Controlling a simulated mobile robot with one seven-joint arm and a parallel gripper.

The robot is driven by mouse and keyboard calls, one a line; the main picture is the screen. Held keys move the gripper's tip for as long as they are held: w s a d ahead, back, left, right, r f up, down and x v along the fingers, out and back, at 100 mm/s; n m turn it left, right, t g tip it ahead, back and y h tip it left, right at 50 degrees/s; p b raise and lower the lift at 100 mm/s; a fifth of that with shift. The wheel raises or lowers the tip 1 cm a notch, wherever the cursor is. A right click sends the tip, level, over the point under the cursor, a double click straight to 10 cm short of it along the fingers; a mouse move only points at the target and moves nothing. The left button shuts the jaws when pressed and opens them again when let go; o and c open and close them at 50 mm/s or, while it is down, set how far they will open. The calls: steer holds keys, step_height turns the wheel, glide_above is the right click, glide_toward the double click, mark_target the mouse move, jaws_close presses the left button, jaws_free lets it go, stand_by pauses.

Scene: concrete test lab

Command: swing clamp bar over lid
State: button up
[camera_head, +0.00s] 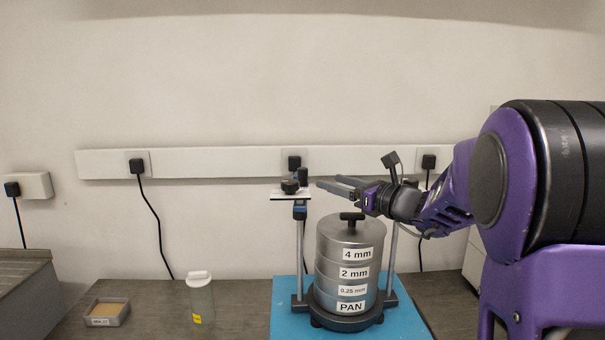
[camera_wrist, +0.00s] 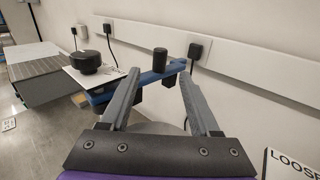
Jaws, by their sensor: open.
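A blue clamp bar (camera_wrist: 150,77) sits on top of the left post and points away from the sieve stack, towards the wall. A black upright peg (camera_wrist: 160,62) stands on it; the peg also shows in the head view (camera_head: 303,175). A black round knob (camera_head: 290,186) sits at the bar's post end. The lid (camera_head: 350,230), with a black T-handle (camera_head: 351,217), lies on the sieve stack (camera_head: 338,270), uncovered by the bar. My gripper (camera_head: 325,185) is open and empty, just right of the peg. In the wrist view, the peg appears between its fingertips (camera_wrist: 158,78).
The stack stands on a blue base (camera_head: 285,323) between two posts (camera_head: 298,255). A white-capped jar (camera_head: 200,300) and a small tray (camera_head: 107,314) stand to the left. A socket rail with plugs and cables (camera_head: 220,163) runs along the wall behind.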

mark_target(306, 174)
steer(key=x, duration=1.1)
steer(key=shift+w+a, duration=0.1)
steer(key=shift+w, duration=0.05)
jaws_close()
stand_by(0.9)
